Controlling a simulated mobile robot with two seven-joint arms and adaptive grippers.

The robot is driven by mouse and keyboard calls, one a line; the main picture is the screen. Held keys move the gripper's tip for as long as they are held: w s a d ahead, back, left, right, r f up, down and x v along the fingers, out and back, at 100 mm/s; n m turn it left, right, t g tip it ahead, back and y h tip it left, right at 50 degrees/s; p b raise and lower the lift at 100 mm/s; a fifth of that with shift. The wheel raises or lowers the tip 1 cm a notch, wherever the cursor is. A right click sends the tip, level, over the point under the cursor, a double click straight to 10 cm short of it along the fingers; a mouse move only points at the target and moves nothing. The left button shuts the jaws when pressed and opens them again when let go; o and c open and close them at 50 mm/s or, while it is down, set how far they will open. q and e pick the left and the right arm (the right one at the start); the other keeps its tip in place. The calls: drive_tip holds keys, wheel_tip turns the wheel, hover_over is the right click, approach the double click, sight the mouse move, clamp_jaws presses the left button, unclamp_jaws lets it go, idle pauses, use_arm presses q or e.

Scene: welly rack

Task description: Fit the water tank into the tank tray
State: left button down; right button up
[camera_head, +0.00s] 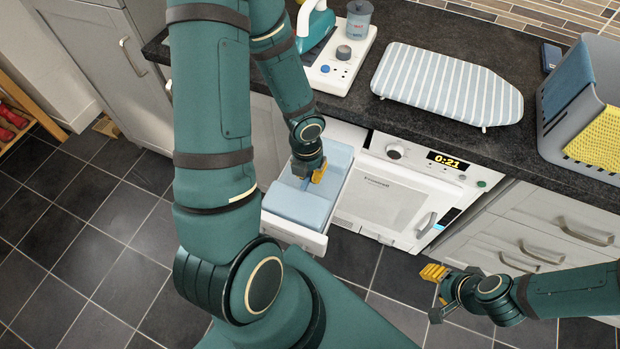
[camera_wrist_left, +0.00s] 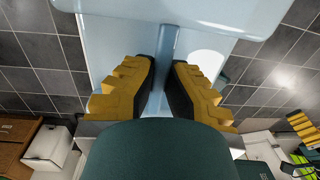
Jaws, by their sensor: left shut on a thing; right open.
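The pale blue water tank (camera_head: 297,205) is at the pulled-out white tank tray (camera_head: 292,234), left of the machine with the 0:21 display. My left gripper (camera_head: 311,176) is over the tank and shut on its blue grip bar. In the left wrist view the bar of the water tank (camera_wrist_left: 168,45) runs between the yellow-backed fingers of my left gripper (camera_wrist_left: 166,85). The tank covers most of the tray's inside; I cannot tell whether it is fully seated. My right gripper (camera_head: 435,293) is open and empty, in front of the drawers at lower right.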

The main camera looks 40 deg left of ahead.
use_arm(q)
drive_tip(key=shift+w+f, duration=0.1)
drive_tip(key=shift+f, duration=0.75)
use_arm(e)
drive_tip(key=shift+s+f, duration=0.1)
drive_tip(key=shift+f, duration=0.4)
use_arm(q)
drive_tip(key=shift+r, duration=0.1)
drive_tip(key=c, duration=1.1)
unclamp_jaws()
drive_tip(key=shift+c, duration=0.2)
wheel_tip(320, 180, up, 12)
drive_tip(key=p, duration=0.6)
drive_tip(key=shift+s+a+p, duration=0.2)
drive_tip(key=shift+a+p, duration=0.15)
use_arm(e)
wheel_tip(320, 180, up, 7)
drive_tip(key=w, duration=0.2)
drive_tip(key=shift+d+t, duration=0.15)
drive_tip(key=shift+t, duration=0.15)
drive_tip(key=shift+w, duration=0.1)
